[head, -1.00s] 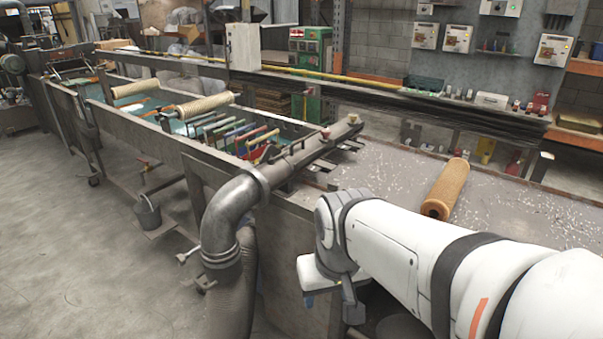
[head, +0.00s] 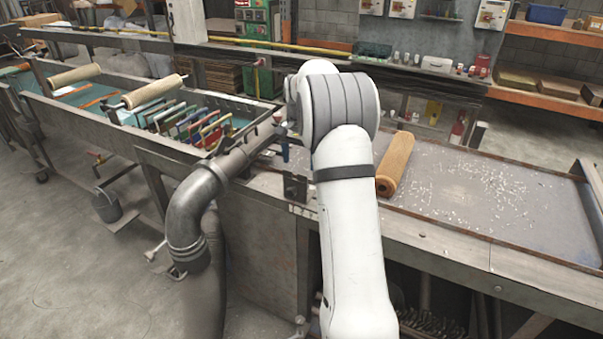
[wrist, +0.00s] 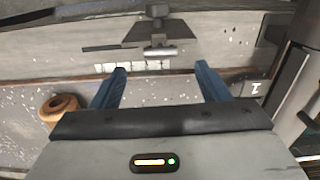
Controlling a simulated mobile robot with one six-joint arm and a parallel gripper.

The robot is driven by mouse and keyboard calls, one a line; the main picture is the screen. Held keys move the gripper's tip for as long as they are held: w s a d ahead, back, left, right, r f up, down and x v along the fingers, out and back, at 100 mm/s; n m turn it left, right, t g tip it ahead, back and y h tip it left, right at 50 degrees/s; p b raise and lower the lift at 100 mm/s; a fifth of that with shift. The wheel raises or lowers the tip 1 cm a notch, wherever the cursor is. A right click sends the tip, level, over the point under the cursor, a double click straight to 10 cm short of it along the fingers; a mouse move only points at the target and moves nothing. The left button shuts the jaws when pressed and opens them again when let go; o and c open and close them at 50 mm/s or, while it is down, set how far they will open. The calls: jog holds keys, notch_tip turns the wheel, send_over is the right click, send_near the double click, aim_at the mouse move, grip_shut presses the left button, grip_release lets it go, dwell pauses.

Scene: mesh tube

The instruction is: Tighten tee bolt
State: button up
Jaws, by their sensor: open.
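In the wrist view, a grey metal T-shaped piece (wrist: 148,51), which looks like the tee bolt, stands out with its short crossbar sideways. A dark bracket lies around it. My gripper (wrist: 160,72) is open, with its two blue fingers spread apart. The T-piece lies beyond the fingertips, roughly between them in the picture, and nothing is between the fingers. In the head view my white arm reaches over the bench edge near the pipe, and a blue finger (head: 284,148) shows at its far end. I cannot make out the tee bolt clearly in the head view.
An orange-brown mesh tube (head: 396,163) lies on the bench right of my arm; its end shows in the wrist view (wrist: 60,106). A large grey pipe (head: 190,205) stands left of my arm. The bench top (head: 480,200) to the right is mostly clear.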

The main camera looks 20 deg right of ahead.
jog(key=shift+w+d+f, duration=0.35)
jog(key=shift+d+f, duration=0.05)
jog(key=shift+f, duration=0.2)
jog(key=shift+f+p, duration=0.65)
jog(key=shift+f, duration=2.95)
jog(key=c, duration=0.9)
jog(key=shift+d, duration=0.2)
jog(key=shift+c, duration=0.5)
jog(key=shift+a, duration=0.2)
jog(key=shift+m, duration=0.6)
jog(key=shift+w+r+m+b, duration=0.1)
jog(key=shift+m+b, duration=0.75)
jog(key=shift+m, duration=1.65)
